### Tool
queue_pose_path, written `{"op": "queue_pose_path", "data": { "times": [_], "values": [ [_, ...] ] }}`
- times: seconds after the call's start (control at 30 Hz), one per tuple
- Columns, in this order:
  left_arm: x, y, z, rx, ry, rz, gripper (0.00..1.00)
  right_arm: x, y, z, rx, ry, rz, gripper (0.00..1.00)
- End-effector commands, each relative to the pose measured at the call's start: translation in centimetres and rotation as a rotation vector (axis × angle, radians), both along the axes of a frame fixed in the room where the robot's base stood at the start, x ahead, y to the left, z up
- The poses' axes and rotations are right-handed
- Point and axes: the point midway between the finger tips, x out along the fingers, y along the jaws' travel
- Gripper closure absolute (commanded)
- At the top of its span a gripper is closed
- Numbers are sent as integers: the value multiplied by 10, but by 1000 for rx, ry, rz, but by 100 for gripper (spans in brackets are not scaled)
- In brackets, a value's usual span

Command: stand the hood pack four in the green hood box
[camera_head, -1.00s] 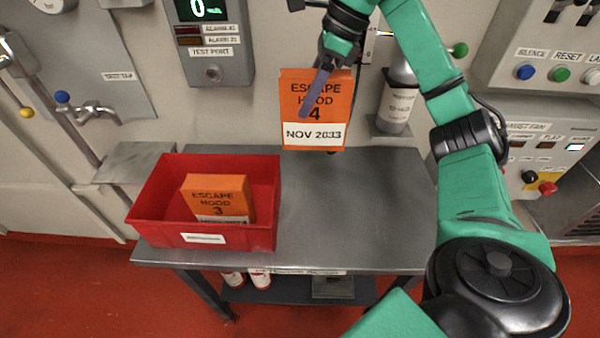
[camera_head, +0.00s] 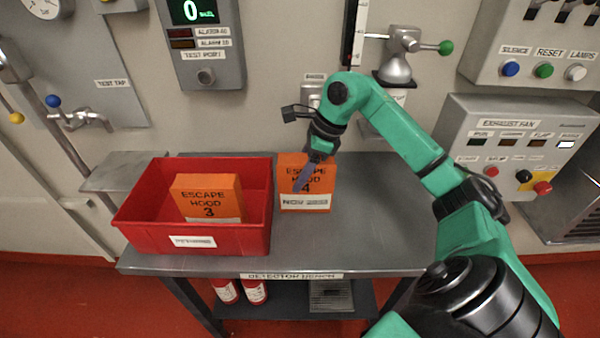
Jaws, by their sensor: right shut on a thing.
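The hood pack four (camera_head: 324,186) is an orange block marked "ESCAPE HOOD 4" with a pale date label. It is upright at the bench, just right of the red box. My right gripper (camera_head: 307,176) is shut on it from above, one finger crossing its front face. I cannot tell if the pack's lower edge touches the bench. No green box shows; the only open box is red (camera_head: 150,237), with a white label whose words are too blurred to read. Inside it stands an orange pack marked "ESCAPE HOOD 3" (camera_head: 209,197). My left gripper is out of view.
The grey metal bench (camera_head: 375,225) is clear to the right of the pack. A tap (camera_head: 80,119) and a small side shelf (camera_head: 125,172) are at left. A test port panel (camera_head: 203,45) and an exhaust fan panel (camera_head: 520,150) are on the wall. Two red cylinders stand on the lower shelf.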

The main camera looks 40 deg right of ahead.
Motion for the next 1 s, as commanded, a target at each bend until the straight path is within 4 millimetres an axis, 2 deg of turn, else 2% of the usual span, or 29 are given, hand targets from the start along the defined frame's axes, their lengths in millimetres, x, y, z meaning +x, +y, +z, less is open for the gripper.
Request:
{"op": "queue_pose_path", "data": {
  "times": [0.17,0.2,0.27,0.67,0.77,1.0],
  "values": [
    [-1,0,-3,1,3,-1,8,0,0,-2,0,-1,0,100],
    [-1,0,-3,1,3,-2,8,0,0,-2,-1,1,-1,30],
    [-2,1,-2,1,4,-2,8,0,0,-2,0,2,-1,8],
    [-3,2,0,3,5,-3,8,-1,-1,4,-1,1,-1,8],
    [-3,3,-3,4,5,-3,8,-3,-6,17,-1,-2,-2,8],
    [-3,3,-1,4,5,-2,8,-17,-24,72,-1,-3,-2,8]
  ]
}}
